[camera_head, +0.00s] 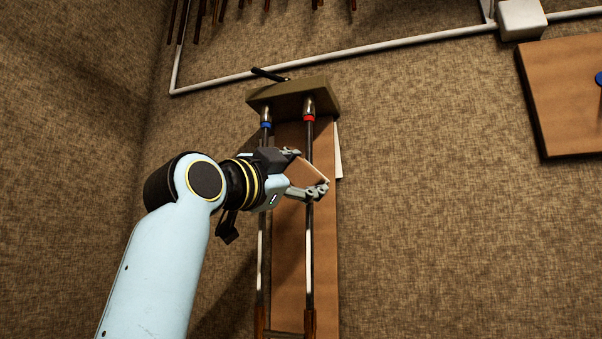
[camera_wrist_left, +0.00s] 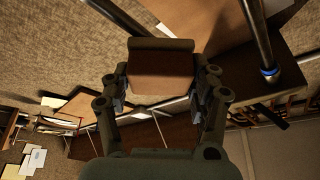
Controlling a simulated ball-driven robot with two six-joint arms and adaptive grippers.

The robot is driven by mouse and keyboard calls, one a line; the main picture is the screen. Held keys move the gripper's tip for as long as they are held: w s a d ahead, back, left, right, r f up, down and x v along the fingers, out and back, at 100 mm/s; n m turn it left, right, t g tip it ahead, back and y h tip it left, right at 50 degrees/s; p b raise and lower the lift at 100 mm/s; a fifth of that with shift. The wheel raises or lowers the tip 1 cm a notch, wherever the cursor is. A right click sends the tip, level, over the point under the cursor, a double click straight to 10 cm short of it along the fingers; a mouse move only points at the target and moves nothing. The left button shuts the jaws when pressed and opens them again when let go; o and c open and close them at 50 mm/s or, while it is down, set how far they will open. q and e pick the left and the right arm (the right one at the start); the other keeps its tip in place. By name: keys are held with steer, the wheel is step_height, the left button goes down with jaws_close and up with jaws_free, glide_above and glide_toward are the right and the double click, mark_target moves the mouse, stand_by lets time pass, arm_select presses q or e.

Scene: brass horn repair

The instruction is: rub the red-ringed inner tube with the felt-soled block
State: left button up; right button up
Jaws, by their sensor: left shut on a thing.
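In the head view two upright metal tubes hang from a dark olive holder (camera_head: 290,94). The red-ringed tube (camera_head: 309,245) is on the right, its red ring (camera_head: 309,118) just under the holder. The blue-ringed tube (camera_head: 261,245) is on the left; its blue ring also shows in the left wrist view (camera_wrist_left: 268,71). My left gripper (camera_head: 308,171) is shut on the brown block (camera_wrist_left: 162,74), which has a dark layer along its far edge. The block lies across the line of the red-ringed tube, partly hidden by the fingers. I cannot tell whether they touch. My right gripper is out of view.
A brown board (camera_head: 290,290) stands behind the tubes. A white pipe (camera_head: 390,45) crosses the wall above, with a white box (camera_head: 521,18). Another brown panel (camera_head: 560,95) hangs at the right. The wall between is clear.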

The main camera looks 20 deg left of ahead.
arm_select(q)
step_height(320, 180, down, 6)
steer(key=b, duration=0.4)
steer(key=shift+f+b, duration=0.25)
steer(key=shift+b, duration=0.1)
steer(key=shift+s+a+p, duration=0.1)
steer(key=shift+s+p, duration=0.4)
steer(key=shift+s, duration=2.45)
steer(key=shift+s, duration=0.1)
steer(key=s, duration=0.2)
steer(key=shift+s, duration=0.4)
